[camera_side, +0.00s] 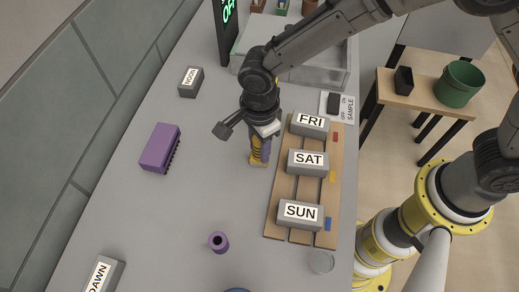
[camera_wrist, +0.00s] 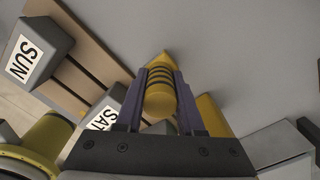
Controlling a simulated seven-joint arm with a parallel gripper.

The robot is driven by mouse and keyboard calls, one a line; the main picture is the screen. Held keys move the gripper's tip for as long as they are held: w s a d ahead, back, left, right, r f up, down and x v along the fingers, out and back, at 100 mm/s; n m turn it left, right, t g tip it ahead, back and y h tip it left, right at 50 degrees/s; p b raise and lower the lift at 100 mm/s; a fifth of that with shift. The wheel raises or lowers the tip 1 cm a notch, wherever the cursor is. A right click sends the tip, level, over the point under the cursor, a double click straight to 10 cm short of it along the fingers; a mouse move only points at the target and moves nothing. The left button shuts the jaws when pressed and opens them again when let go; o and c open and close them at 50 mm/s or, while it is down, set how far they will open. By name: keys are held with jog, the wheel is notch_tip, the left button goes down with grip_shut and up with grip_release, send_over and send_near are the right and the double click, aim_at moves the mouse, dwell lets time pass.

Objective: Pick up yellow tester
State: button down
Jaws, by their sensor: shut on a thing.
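The yellow tester (camera_side: 256,146) is upright below my wrist, left of the wooden rack, in the side view. In the wrist view the yellow tester (camera_wrist: 160,103) is a rounded yellow body with dark ribs. My gripper (camera_side: 261,153) points down and is shut on the tester. Its purple fingers (camera_wrist: 158,88) lie on either side of the body. The tester's lower end is at or just over the grey table; I cannot tell whether it touches. My fingers partly hide it.
The wooden rack (camera_side: 272,222) holds grey blocks marked FRI (camera_side: 311,121), SAT (camera_side: 308,171) and SUN (camera_side: 300,224). A purple block (camera_side: 159,147) and NOON block (camera_side: 190,87) lie left. A purple hollow piece (camera_side: 218,242) stands in front.

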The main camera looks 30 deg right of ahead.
jog(key=shift+r, duration=0.1)
jog(key=shift+r, duration=0.45)
notch_tip(320, 180, up, 2)
jog(key=shift+r, duration=0.2)
jog(key=s+d+r, duration=0.9)
jog(key=s, duration=0.1)
jog(key=shift+s+d+r, duration=0.2)
jog(key=shift+r, duration=0.1)
